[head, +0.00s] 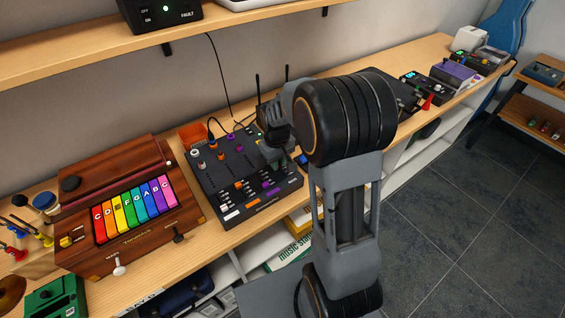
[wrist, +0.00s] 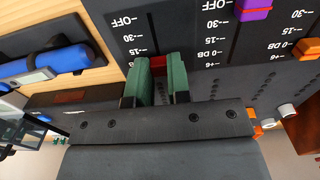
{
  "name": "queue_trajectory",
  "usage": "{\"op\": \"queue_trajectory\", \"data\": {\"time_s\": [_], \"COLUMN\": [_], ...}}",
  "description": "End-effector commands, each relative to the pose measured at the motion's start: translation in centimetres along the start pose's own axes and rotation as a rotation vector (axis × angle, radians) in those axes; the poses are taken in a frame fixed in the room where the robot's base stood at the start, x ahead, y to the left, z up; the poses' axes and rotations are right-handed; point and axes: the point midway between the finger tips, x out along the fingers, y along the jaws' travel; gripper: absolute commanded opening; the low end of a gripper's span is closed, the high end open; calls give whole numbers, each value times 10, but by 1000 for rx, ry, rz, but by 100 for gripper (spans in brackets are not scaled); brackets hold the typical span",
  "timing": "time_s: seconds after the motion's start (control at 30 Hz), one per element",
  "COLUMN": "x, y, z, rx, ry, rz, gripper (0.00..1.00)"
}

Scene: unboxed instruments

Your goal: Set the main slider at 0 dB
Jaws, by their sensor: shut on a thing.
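The mixer (head: 222,190) is a dark panel on the wooden shelf. In the wrist view its panel (wrist: 195,25) shows upside down, with scales marked OFF, -30, -15, 0 dB and +6. My gripper (wrist: 160,85) has green-padded fingers shut on a red slider cap (wrist: 159,65), of which a part shows between them. Beside that cap, OFF, -30 and -15 can be read; the cap is just past the -15 mark, and marks lower down are hidden by my gripper. In the head view my gripper (head: 274,148) is over the mixer's right side, its fingertips hard to see.
A purple slider cap (wrist: 254,8) and an orange one (wrist: 307,48) sit on neighbouring tracks. A blue cylindrical thing (wrist: 45,65) lies in a dark holder beside the mixer. A wooden instrument with coloured keys (head: 135,210) stands left of the mixer. An upper shelf (head: 130,55) runs above.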

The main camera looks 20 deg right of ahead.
Motion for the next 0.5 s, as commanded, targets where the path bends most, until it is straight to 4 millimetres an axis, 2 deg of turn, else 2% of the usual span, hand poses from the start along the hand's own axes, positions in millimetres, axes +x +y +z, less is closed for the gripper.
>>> {"op": "queue_trajectory", "data": {"time_s": [0.03, 0.07, 0.3, 0.5], "x": [0, 0, 0, 0], "y": [0, 0, 1, 1], "z": [0, 0, 0, 0], "rx": [-1, 0, 2, 2], "ry": [3, 3, 2, 1], "rz": [1, 0, 0, 0], "gripper": [0, 21, 44, 45]}}
